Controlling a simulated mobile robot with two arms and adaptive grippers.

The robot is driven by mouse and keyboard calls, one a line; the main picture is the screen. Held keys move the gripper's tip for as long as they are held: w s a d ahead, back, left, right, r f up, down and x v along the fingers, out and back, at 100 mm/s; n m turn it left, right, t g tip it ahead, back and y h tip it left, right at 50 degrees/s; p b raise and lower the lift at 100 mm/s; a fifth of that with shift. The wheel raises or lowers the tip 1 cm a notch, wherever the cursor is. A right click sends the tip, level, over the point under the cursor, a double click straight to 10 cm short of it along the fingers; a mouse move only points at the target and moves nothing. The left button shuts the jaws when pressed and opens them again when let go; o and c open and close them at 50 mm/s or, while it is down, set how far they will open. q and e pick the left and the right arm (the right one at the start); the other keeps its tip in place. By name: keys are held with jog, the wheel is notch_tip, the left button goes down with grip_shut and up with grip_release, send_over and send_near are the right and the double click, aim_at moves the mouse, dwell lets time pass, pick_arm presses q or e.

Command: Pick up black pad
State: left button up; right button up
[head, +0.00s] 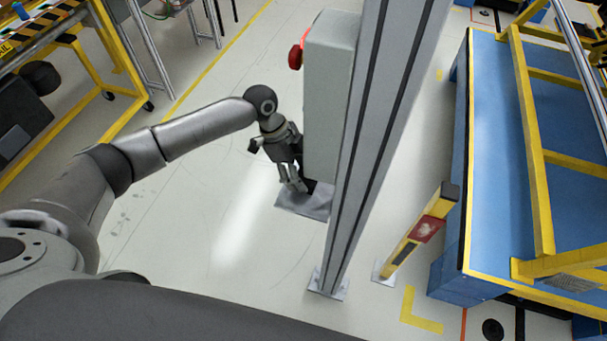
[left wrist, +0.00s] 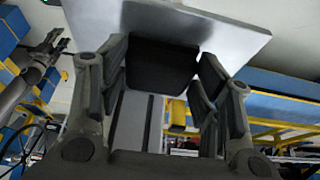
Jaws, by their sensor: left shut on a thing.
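The black pad (left wrist: 162,66) is a dark block with rounded corners in the left wrist view, between the two fingers of my left gripper (left wrist: 163,88). My left gripper is shut on it. In the head view, my left gripper (head: 297,187) points down beside the grey box, just above a flat metal plate, and only a small dark part of the pad (head: 311,186) shows at its fingertips. My right gripper (left wrist: 52,48) seems to show small at the upper left of the left wrist view; its finger opening is unclear.
A grey box (head: 331,90) with a red button and a tall metal post (head: 375,130) stand close to my left gripper. The metal plate (head: 303,203) lies below it. A yellow post (head: 423,232) and a blue-yellow platform (head: 497,170) are at the right.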

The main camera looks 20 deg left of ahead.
aim_at(301, 174)
pick_arm(q)
jog(key=shift+r, duration=0.15)
jog(key=shift+r, duration=0.25)
notch_tip(301, 174, up, 2)
jog(key=shift+w+r+b, duration=0.1)
jog(key=shift+b, duration=0.8)
jog(key=a+r+b, duration=0.3)
jog(key=a+r, duration=0.7)
jog(key=a, duration=0.4)
jog(key=shift+b, duration=0.4)
